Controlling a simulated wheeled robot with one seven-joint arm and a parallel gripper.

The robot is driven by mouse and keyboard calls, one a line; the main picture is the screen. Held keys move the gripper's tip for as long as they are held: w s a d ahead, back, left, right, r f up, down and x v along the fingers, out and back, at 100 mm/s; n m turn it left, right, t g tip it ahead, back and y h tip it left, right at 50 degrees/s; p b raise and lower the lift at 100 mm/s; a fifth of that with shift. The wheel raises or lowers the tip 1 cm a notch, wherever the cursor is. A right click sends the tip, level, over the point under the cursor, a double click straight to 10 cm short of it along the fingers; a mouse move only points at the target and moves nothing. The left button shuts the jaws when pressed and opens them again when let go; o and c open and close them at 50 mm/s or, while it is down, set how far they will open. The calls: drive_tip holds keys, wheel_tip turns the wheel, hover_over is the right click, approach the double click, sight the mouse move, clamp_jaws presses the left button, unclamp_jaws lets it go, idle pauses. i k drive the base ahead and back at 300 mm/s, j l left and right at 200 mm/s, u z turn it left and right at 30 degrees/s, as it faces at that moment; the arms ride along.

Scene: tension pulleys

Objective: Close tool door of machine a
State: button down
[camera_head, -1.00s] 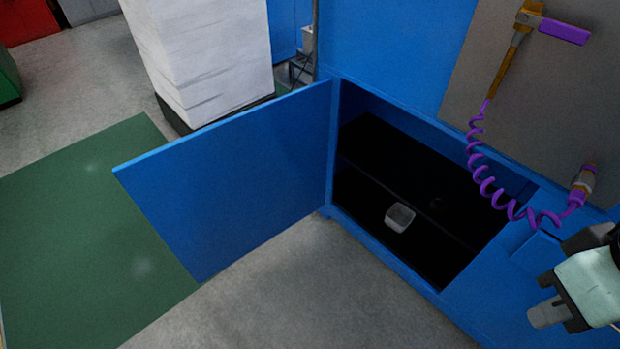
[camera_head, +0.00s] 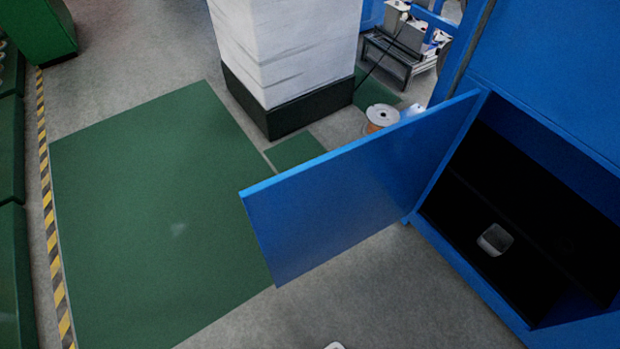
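The blue tool door (camera_head: 345,190) stands wide open, swung out to the left from its hinge side at the cabinet opening. The blue machine cabinet (camera_head: 470,268) is at the right. Its dark interior (camera_head: 540,215) shows a shelf, and a small light grey container (camera_head: 495,240) sits inside. My gripper does not show clearly; only a small pale piece at the bottom edge is visible, and I cannot tell what it is. Nothing touches the door.
A white wrapped column (camera_head: 290,50) on a black base stands behind the door. A spool (camera_head: 381,116) lies near it. A green mat (camera_head: 165,210) covers the floor at left, beside a yellow-black stripe (camera_head: 50,220). Grey floor (camera_head: 370,290) in front of the door is clear.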

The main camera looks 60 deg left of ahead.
sight(304, 216)
drive_tip(key=k+j, duration=0.15)
drive_tip(key=j, duration=0.3)
drive_tip(key=k+j, duration=0.1)
drive_tip(key=j, duration=0.3)
drive_tip(key=k+j, duration=0.15)
drive_tip(key=j, duration=0.3)
drive_tip(key=k+j, duration=0.1)
drive_tip(key=j, duration=0.3)
drive_tip(key=k+j, duration=0.15)
drive_tip(key=j, duration=0.3)
drive_tip(key=k+j, duration=0.1)
drive_tip(key=j, duration=0.95)
drive_tip(key=k+j, duration=0.1)
drive_tip(key=j, duration=0.5)
drive_tip(key=j+z, duration=0.05)
